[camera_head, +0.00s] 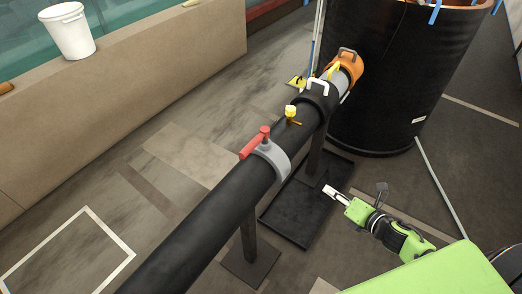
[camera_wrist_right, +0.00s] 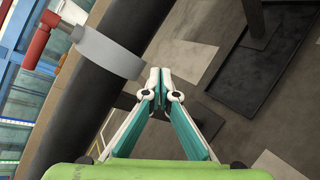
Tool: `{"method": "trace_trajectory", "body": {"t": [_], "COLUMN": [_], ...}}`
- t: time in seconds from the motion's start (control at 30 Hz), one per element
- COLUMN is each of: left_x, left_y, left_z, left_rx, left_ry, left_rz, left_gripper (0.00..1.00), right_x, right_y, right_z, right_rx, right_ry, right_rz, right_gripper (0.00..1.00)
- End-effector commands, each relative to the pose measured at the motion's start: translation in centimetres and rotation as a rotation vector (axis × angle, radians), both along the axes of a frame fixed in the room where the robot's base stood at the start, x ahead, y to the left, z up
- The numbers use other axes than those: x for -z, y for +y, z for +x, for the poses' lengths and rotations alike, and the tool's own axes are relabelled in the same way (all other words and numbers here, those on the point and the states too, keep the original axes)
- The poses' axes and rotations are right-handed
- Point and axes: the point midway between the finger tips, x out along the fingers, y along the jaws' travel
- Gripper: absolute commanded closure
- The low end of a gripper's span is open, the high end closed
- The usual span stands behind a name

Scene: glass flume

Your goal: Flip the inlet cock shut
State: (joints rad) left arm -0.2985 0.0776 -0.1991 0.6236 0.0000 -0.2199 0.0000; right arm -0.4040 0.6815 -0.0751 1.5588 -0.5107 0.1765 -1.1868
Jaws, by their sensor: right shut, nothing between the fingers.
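A black pipe (camera_head: 205,222) runs diagonally on stands. A grey collar (camera_head: 272,158) wraps it and carries a red lever (camera_head: 254,143) on top, lying roughly along the pipe. A small yellow valve (camera_head: 291,114) sits further up the pipe; I cannot tell for sure which is the inlet cock. In the right wrist view the grey collar (camera_wrist_right: 108,52) and red lever (camera_wrist_right: 38,30) are at upper left. My right gripper (camera_head: 328,190) is shut and empty, right of the pipe and apart from it; its fingertips (camera_wrist_right: 160,72) meet below right of the collar. My left gripper is out of view.
A large black tank (camera_head: 395,85) stands at the pipe's far end, by an orange fitting (camera_head: 347,70). A black tray (camera_head: 300,215) lies under the pipe. A white bucket (camera_head: 68,30) stands on the beige ledge (camera_head: 130,75). Open floor lies left of the pipe.

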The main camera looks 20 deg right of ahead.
Motion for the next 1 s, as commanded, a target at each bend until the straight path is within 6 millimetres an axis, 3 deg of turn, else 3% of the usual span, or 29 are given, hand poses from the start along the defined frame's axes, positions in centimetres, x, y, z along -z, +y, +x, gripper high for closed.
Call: {"method": "trace_trajectory", "body": {"t": [0.03, 0.1, 0.2, 0.3, 0.47, 1.0], "left_x": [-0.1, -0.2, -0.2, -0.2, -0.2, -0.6], "left_y": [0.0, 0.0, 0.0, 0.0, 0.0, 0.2], "left_z": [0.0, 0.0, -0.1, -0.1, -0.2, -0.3], "left_rx": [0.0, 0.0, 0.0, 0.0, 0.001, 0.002], "left_ry": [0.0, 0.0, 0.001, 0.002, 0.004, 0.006], "left_rz": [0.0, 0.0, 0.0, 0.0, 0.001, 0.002], "left_gripper": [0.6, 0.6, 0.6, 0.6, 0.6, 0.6], "right_x": [-4.3, -8.7, -13.4, -16.0, -17.4, -17.4], "right_y": [1.9, 4.6, 8.1, 10.4, 11.9, 12.6], "right_z": [1.0, 1.4, 1.2, 0.5, 0.0, 1.1], "right_rx": [-0.139, -0.302, -0.48, -0.59, -0.654, -0.65], "right_ry": [-0.095, -0.217, -0.363, -0.462, -0.525, -0.527], "right_rz": [-0.133, -0.301, -0.488, -0.606, -0.679, -0.677], "right_gripper": [1.0, 1.0, 1.0, 1.0, 1.0, 1.0]}}
